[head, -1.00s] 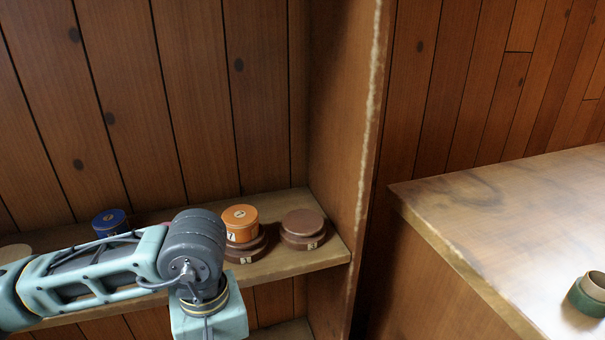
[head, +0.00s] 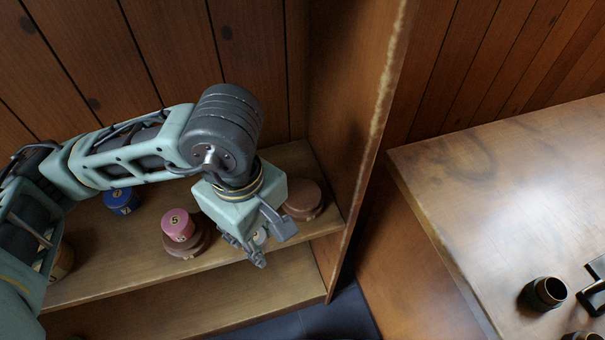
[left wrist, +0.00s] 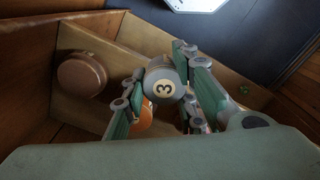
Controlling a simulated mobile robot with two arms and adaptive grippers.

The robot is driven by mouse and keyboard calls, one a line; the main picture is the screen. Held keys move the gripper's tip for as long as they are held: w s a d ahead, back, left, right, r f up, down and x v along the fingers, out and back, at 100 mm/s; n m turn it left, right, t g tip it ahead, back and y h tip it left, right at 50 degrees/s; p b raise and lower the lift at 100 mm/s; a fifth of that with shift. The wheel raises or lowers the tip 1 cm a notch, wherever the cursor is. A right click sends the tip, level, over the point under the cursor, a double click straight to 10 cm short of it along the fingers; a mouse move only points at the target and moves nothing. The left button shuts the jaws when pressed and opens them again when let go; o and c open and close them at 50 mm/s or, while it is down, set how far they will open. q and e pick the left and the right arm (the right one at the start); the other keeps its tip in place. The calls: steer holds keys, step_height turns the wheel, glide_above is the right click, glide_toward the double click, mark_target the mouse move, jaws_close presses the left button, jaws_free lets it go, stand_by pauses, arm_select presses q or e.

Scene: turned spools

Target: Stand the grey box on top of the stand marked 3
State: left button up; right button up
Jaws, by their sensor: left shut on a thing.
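My left gripper (head: 257,247) is shut on the grey box (left wrist: 166,88), a small round box with a 3 on its pale label. In the head view only a bit of the grey box (head: 260,236) shows between the fingers. The gripper hangs over the shelf's front part, left of and nearer than a brown round stand (head: 303,200) with a bare top. That stand also shows at the left of the left wrist view (left wrist: 82,75), apart from the box. Its number cannot be read now. My right gripper is not in view.
A pink box (head: 178,224) marked 5 sits on another brown stand (head: 186,247). A blue box (head: 122,201) is further left. An orange box (left wrist: 146,117) is partly hidden behind my fingers. The shelf's upright side panel (head: 350,120) is close on the right of the bare stand.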

arm_select(q)
steer(key=p, duration=0.4)
glide_above(303, 192)
steer(key=shift+s+f+p, duration=0.2)
steer(key=shift+f+p, duration=0.4)
steer(key=shift+f, duration=0.55)
step_height(303, 192, down, 4)
steer(key=shift+s+a+r+p, duration=0.1)
steer(key=shift+p, duration=0.6)
steer(key=shift+w+f+p, duration=0.2)
steer(key=shift+f+p, duration=0.05)
steer(key=shift+p, duration=0.1)
steer(key=shift+f, duration=0.2)
steer(key=shift+f, duration=0.1)
